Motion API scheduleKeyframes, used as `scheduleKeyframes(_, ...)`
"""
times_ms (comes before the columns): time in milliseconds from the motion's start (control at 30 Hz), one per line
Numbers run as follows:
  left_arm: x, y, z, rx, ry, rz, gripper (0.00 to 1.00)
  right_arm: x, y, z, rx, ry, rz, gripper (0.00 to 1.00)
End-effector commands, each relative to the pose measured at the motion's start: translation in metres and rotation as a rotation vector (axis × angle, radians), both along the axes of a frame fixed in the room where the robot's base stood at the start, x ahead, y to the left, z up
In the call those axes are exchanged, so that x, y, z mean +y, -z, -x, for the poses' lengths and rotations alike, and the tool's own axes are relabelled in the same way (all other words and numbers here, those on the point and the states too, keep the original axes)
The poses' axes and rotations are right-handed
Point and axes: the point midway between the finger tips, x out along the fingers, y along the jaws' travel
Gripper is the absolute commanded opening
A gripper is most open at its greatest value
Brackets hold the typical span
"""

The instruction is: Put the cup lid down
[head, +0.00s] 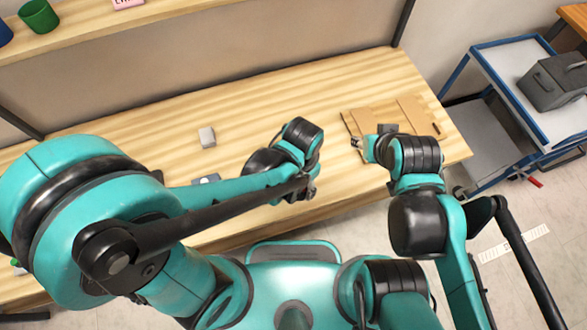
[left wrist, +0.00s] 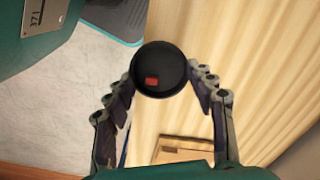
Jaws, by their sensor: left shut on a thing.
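The cup lid (left wrist: 160,62) is a round black disc with a small red patch. In the left wrist view it sits between the two fingertips of my left gripper (left wrist: 160,76), which is shut on it. In the head view my left gripper (head: 307,187) is near the front edge of the table, largely hidden by its own arm, and the lid cannot be made out clearly. My right gripper (head: 358,143) is small in the head view, at the left side of the cardboard box; its finger opening cannot be told.
An open cardboard box (head: 415,112) lies at the right of the wooden table (head: 300,95). A small grey block (head: 207,137) stands left of centre. A green cup (head: 38,16) is on the shelf above. A blue cart (head: 520,95) stands right. The table's back middle is clear.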

Motion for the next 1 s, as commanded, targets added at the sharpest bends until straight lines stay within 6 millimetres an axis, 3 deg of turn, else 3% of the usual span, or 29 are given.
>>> scheduleKeyframes(67, -0.004, 0.002, 0.005, -0.001, 0.031, -0.001, 0.33, 0.0, 0.0, 0.0, 0.0, 0.0, 0.0, 0.4)
scheduleKeyframes(167, -0.003, 0.012, -0.005, -0.001, 0.038, -0.001, 0.33, 0.0, 0.006, 0.0, 0.0, 0.0, 0.0, 0.4)
scheduleKeyframes(400, 0.007, 0.048, -0.062, 0.0, 0.033, 0.0, 0.33, 0.0, 0.025, 0.0, 0.0, 0.0, 0.0, 0.4)
scheduleKeyframes(600, 0.013, 0.067, -0.097, 0.0, 0.035, 0.0, 0.33, 0.0, 0.034, 0.0, 0.0, 0.0, 0.0, 0.4)
scheduleKeyframes(833, 0.014, 0.079, -0.106, 0.0, 0.039, 0.0, 0.33, 0.0, 0.039, 0.0, 0.0, 0.0, 0.0, 0.4)
scheduleKeyframes(1000, 0.014, 0.105, -0.106, 0.0, 0.038, 0.0, 0.33, 0.0, 0.051, 0.0, 0.0, 0.0, 0.0, 0.4)
